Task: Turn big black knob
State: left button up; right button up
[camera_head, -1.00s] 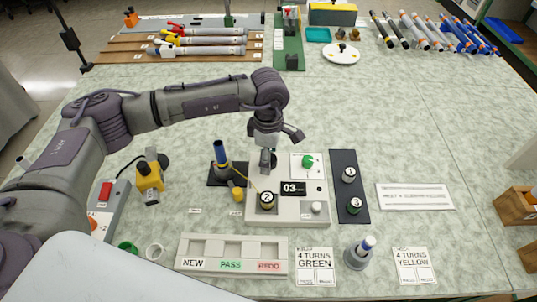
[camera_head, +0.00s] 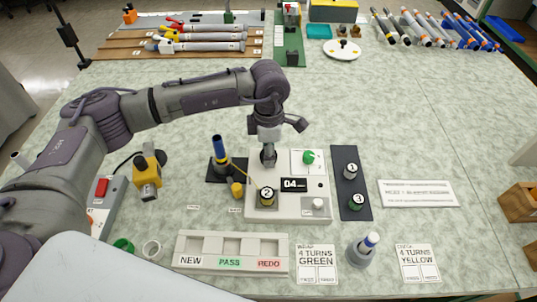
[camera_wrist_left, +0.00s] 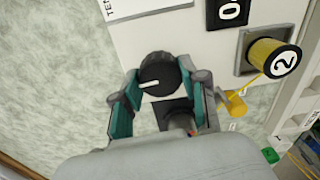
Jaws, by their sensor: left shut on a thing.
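The big black knob (camera_wrist_left: 158,72) with a white pointer line sits on the white panel of a device (camera_head: 288,210). My left gripper (camera_head: 268,158) comes down over it from above. In the left wrist view its two teal-padded fingers stand on either side of the knob, shut on it. The pointer line aims to the left in that view. In the head view the gripper mostly hides the knob. The device's dark display (camera_head: 294,184) reads 04. A spool marked 2 (camera_head: 267,197) with yellow winding sits at its front left. My right gripper is not in view.
A blue-topped post (camera_head: 219,150) on a black base stands left of the device, with a yellow thread running to the spool. A black strip (camera_head: 352,160) with spools 1 and 3 lies right. A labelled tray (camera_head: 231,247) and cards (camera_head: 317,265) lie in front.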

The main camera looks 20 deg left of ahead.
pick_arm(q)
jog(key=shift+n, duration=0.5)
jog(key=o, duration=1.1)
jog(key=shift+o, duration=0.2)
jog(key=shift+r, duration=0.15)
notch_tip(320, 180, up, 12)
